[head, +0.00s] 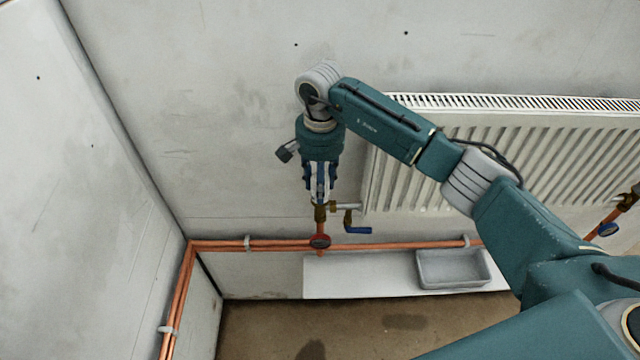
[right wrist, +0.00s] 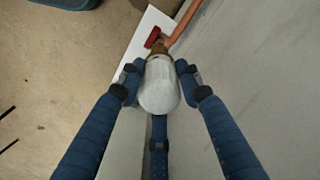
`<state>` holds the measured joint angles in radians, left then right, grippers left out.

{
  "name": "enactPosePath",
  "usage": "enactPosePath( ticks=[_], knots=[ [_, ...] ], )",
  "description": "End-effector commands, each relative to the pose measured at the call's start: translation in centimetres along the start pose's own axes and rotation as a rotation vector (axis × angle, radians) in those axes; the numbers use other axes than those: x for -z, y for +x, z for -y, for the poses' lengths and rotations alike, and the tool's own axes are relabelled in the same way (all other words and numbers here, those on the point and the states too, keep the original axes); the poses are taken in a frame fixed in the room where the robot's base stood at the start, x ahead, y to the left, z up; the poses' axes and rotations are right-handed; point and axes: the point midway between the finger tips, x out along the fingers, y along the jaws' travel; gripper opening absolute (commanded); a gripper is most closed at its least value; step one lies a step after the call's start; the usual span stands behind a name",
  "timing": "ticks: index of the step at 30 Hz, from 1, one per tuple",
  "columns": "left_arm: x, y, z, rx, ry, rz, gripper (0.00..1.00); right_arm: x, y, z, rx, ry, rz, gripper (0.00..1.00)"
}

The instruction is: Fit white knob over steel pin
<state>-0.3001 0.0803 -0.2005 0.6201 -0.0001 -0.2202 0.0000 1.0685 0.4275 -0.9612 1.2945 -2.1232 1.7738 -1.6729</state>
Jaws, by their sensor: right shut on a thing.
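My right gripper (head: 320,192) points down above the brass valve (head: 320,213) at the radiator's lower left corner. It is shut on the white knob (right wrist: 159,90), which sits between its blue fingers in the right wrist view. The brass valve (right wrist: 159,49) shows just beyond the knob there. The steel pin is hidden, and I cannot tell whether the knob is around it or only above it. My left gripper is in neither view.
The white radiator (head: 530,155) hangs to the right of the valve. A blue lever (head: 357,230) and a red handwheel (head: 320,241) are close by. Copper pipes (head: 275,246) run along the wall. A grey tray (head: 453,285) stands on a white shelf (head: 345,280).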

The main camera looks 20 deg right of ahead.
Motion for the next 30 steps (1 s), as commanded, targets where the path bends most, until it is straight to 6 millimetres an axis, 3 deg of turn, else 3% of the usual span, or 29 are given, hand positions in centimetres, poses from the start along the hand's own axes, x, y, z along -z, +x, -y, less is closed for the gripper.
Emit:
enactPosePath(
  ticks=[30],
  knots=[
    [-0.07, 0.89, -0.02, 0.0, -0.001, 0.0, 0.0, 0.01, 0.57, 0.02, 0.001, 0.001, 0.0, 0.01]
  ],
)
